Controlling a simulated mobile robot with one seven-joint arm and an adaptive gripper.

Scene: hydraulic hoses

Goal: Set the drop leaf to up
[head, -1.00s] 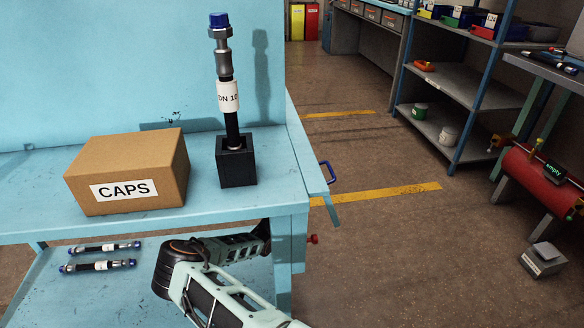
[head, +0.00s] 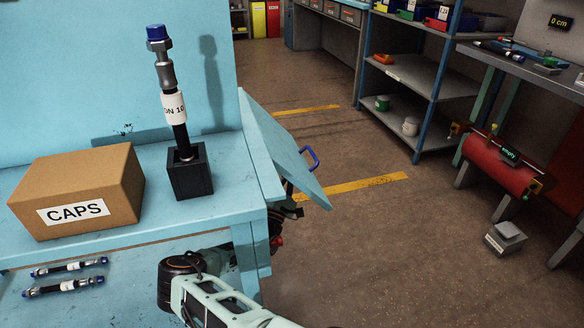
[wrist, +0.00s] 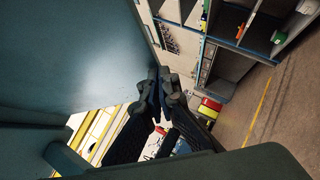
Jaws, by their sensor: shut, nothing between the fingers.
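The drop leaf (head: 272,150) is a light blue panel on the right end of the light blue workbench. It slopes down and outward from the bench edge, partway raised, with a dark blue handle (head: 310,157) near its outer edge. My gripper (head: 292,211) is mostly hidden beneath the leaf, by its lower front corner. In the wrist view my gripper (wrist: 163,93) is shut and empty, beside a broad shaded blue panel (wrist: 75,50) that looks like the leaf's underside. I cannot tell whether the fingers touch it.
A CAPS box (head: 76,190) and a hose in a black block (head: 189,172) stand on the bench. Two short hoses (head: 65,278) lie on the lower shelf. A red knob (head: 277,241) is by the bench leg. The floor (head: 370,240) right of the leaf is clear.

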